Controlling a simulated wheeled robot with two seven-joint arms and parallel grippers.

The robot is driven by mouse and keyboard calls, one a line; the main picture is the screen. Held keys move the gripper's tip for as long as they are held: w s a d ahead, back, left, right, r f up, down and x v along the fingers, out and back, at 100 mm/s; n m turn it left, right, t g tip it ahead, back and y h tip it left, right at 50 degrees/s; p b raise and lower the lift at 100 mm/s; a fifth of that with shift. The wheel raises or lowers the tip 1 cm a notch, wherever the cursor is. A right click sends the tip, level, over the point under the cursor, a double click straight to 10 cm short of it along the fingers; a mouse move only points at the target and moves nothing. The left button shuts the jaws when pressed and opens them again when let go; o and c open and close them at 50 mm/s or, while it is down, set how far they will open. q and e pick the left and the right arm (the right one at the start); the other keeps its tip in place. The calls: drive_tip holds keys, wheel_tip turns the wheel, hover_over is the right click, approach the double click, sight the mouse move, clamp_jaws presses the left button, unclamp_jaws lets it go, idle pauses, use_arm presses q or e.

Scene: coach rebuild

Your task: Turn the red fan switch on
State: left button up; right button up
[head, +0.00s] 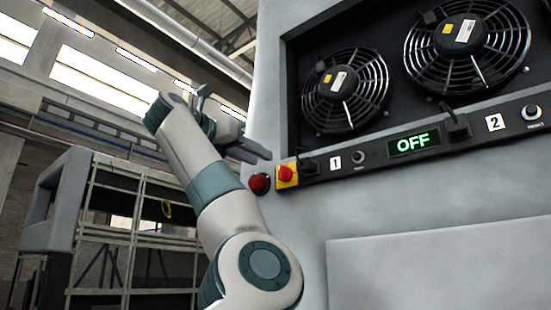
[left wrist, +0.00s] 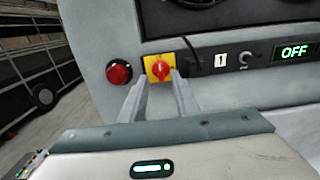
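The red rotary fan switch (head: 286,173) sits on a yellow square plate at the left end of the dark control strip. It also shows in the left wrist view (left wrist: 160,69), with its red handle roughly upright. The display (head: 413,143) on the strip reads OFF in green. My left gripper (head: 258,154) is just up and left of the switch in the head view. In the left wrist view its two fingers (left wrist: 159,80) are apart, with the switch framed between and beyond their tips. Nothing is between them; contact with the switch cannot be told. My right gripper is not in view.
A round red button or lamp (head: 259,183) is left of the switch, close to my left fingers. Two caged fans (head: 346,91) (head: 468,45) sit above the strip. A small knob (head: 359,157) and a reset button (head: 531,112) are farther right. Metal racking (head: 135,235) stands behind at left.

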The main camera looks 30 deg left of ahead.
sight(280, 166)
use_arm(q)
drive_tip(key=w+p, duration=0.1)
drive_tip(key=w, duration=0.1)
drive_tip(key=w+p, duration=0.1)
drive_tip(key=w, duration=0.2)
drive_tip(key=w+p, duration=0.1)
drive_tip(key=w, duration=0.2)
drive_tip(key=shift+w+d, duration=0.1)
drive_tip(key=shift+d, duration=0.2)
clamp_jaws()
